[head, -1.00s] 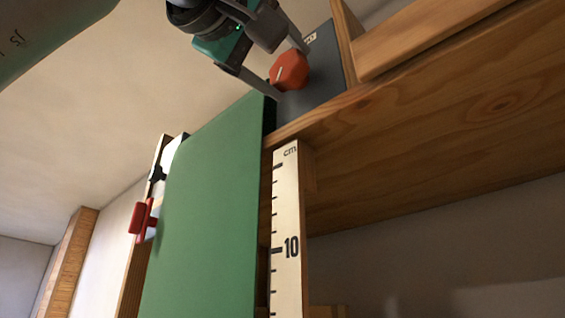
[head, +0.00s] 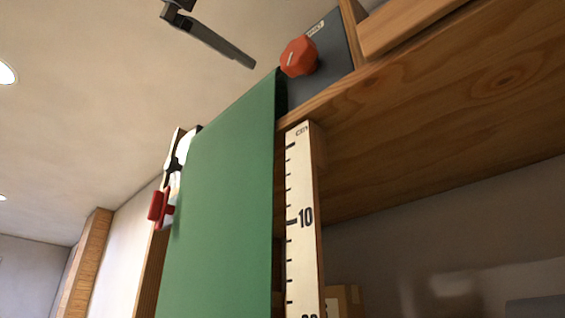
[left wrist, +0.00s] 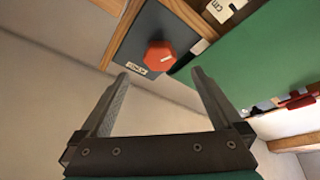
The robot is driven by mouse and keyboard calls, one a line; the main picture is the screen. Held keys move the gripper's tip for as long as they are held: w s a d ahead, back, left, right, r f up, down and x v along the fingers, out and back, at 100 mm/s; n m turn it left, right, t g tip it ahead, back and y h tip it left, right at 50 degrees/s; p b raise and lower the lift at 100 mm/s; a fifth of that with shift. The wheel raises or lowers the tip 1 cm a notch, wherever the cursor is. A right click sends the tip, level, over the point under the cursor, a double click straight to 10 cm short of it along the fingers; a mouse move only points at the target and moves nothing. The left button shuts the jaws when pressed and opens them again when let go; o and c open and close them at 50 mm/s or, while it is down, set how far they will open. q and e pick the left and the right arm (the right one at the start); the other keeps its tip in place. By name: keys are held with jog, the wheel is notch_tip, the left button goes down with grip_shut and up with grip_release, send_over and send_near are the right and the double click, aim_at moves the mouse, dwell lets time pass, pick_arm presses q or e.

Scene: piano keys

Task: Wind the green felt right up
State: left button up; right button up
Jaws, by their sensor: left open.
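The green felt (head: 225,190) hangs as a flat sheet from beside the wooden shelf, and its lower end is out of view. An orange-red knob (head: 299,57) with a white line sits on a dark grey plate (head: 332,45) at the felt's upper right. My left gripper (left wrist: 162,76) is open and empty, with the knob (left wrist: 160,56) beyond its fingertips and not touched. In the head view only part of the left gripper shows at the top, up and left of the knob. My right gripper is not in view.
A white centimetre scale (head: 304,220) stands right of the felt, under the wooden shelf (head: 440,120). A red clamp-like part (head: 160,205) is at the felt's left edge. The space left of the knob is free.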

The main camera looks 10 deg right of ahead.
pick_arm(q)
jog(key=b+v, duration=0.1)
jog(key=v, duration=0.6)
